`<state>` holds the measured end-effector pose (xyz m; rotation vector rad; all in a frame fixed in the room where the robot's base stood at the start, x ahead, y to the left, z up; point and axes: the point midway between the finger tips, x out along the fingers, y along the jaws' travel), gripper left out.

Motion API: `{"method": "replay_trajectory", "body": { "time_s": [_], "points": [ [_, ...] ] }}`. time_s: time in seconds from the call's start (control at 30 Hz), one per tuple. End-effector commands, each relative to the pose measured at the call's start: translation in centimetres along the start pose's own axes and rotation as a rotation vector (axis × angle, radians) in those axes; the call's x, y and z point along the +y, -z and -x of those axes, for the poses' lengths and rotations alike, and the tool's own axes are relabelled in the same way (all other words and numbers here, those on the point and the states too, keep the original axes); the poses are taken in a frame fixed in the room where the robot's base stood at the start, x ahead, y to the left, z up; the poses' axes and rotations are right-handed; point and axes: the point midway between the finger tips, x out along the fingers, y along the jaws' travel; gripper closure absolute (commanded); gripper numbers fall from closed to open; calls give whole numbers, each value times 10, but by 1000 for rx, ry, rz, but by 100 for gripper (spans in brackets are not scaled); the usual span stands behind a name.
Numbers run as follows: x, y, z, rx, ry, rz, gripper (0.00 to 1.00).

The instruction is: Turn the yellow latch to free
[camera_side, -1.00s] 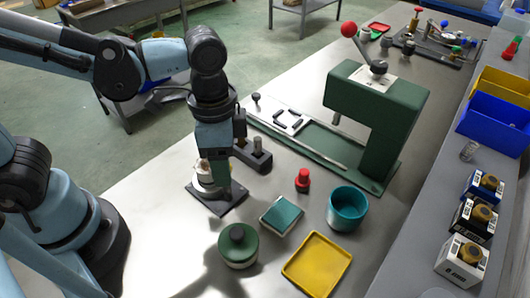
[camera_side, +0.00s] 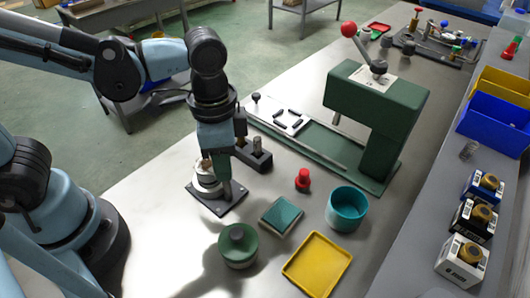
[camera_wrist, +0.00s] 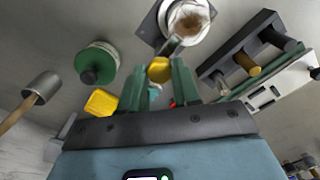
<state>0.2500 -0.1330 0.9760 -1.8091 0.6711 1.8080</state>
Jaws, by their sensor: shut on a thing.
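A pale round holder with a brown, rough top stands on a dark square plate (camera_side: 232,205), in the side view left of the bench's middle. The holder also shows at the top of the wrist view (camera_wrist: 187,22). The yellow latch (camera_wrist: 159,70) is a small yellow piece beside the holder, at the end of a grey part. My gripper (camera_wrist: 159,76) has its green fingers closed on either side of it. In the side view my gripper (camera_side: 224,190) is low over the plate, and its fingers hide the latch.
A dark block with upright pegs (camera_side: 254,157) stands close behind my gripper. A green-lidded pot (camera_side: 238,245), teal-topped block (camera_side: 281,216), red knob piece (camera_side: 303,180), teal cup (camera_side: 346,208) and yellow tray (camera_side: 317,264) lie nearer and right. A green press (camera_side: 375,110) stands further right.

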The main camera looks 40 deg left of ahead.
Motion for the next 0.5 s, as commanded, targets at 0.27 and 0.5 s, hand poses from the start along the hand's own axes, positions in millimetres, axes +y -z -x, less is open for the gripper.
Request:
{"method": "replay_trajectory", "body": {
  "time_s": [0.27, 0.5],
  "points": [
    [0, 0, 0, -1, 0, 205, 99],
    [0, 0, 0, -1, 0, 434, 99]
  ]
}}
